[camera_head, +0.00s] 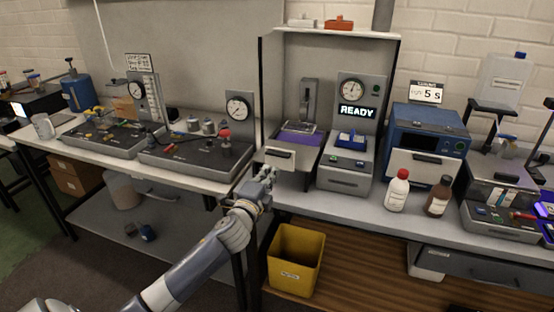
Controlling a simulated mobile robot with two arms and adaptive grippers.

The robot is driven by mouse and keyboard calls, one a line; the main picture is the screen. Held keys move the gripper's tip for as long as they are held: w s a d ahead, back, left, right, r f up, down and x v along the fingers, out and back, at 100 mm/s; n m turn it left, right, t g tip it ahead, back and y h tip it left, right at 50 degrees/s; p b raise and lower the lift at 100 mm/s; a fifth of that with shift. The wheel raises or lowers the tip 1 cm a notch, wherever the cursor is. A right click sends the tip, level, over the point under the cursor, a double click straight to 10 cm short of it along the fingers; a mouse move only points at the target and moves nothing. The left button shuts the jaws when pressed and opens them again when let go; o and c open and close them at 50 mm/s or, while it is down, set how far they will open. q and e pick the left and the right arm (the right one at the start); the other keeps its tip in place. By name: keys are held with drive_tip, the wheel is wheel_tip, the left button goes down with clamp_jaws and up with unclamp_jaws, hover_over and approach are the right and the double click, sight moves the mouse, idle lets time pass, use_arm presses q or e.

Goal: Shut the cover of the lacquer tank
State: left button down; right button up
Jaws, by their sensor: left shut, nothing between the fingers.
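An open tank with a purple inside (300,138) stands in the bay left of the READY unit; it looks like the lacquer tank. A pale panel with a dark handle (280,156) is at its front left and looks like its cover; the tank's inside shows uncovered. My left gripper (267,174) is shut and empty, just below and left of this panel, near the bench edge. Whether it touches the panel is unclear. My right gripper is not in view.
The READY unit (347,150) stands right of the tank, then a blue oven-like box (429,140). A white bottle (397,190) and a brown bottle (439,196) stand near the front edge. A yellow bin (295,258) is below. Dark gauge panels (195,154) fill the left bench.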

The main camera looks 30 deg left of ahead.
sight(280, 156)
use_arm(q)
drive_tip(key=p+x, duration=0.1)
drive_tip(key=x, duration=0.4)
drive_tip(key=shift+w+r, duration=0.1)
drive_tip(key=shift+x, duration=0.9)
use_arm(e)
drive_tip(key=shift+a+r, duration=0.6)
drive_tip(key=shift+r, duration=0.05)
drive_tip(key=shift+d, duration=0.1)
